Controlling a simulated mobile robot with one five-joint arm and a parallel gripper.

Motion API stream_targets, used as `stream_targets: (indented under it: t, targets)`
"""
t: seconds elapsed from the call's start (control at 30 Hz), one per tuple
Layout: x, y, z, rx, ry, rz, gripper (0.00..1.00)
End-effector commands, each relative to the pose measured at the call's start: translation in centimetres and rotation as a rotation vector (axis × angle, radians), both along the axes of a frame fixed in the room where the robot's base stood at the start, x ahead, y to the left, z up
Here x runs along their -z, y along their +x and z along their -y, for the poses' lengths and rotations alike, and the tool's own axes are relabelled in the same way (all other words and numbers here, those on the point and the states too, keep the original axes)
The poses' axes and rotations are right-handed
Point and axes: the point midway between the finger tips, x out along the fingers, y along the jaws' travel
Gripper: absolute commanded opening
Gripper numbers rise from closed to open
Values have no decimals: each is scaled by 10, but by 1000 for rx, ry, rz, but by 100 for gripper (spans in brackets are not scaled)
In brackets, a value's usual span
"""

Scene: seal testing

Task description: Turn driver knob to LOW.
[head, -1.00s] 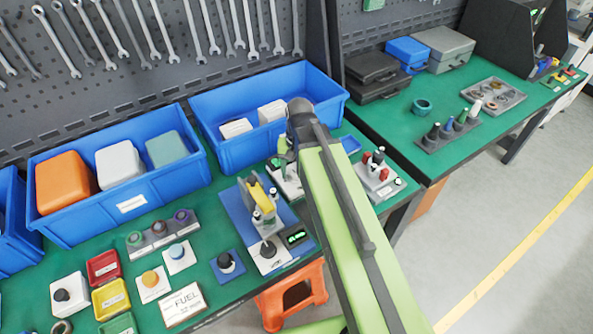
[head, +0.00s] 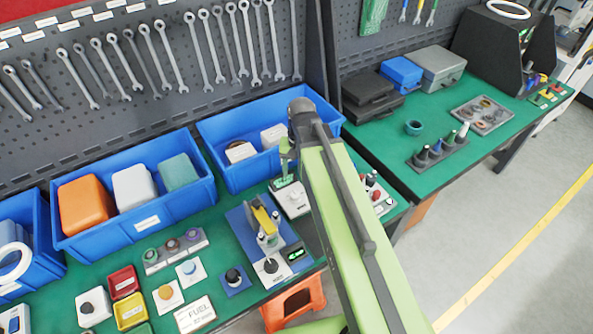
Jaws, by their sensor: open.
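One black knob on a white box (head: 92,307) stands at the lower left of the green bench. Another black knob on a blue plate (head: 235,278) stands nearer the middle, left of the blue-based test stand. My gripper (head: 286,158) is small and partly hidden at the far end of my green arm, above the back of the bench. It is open and apart from both knobs. Knob pointer directions are too small to read.
Blue bins (head: 213,192) line the bench back. A test stand (head: 268,236) with a yellow lever and a white device (head: 292,198) stand close to my arm. Coloured buttons and small trays crowd the front left. An orange stool (head: 290,303) is below the bench edge.

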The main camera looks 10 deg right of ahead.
Motion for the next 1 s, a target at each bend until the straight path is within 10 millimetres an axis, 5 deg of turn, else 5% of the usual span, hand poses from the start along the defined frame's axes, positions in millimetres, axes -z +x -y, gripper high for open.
stream_targets:
  t: [0.03,0.23,1.0]
  targets:
    - [-24,0,0,-1,0,0,55]
    - [-54,0,1,-1,0,0,55]
    - [-55,-1,8,9,0,0,55]
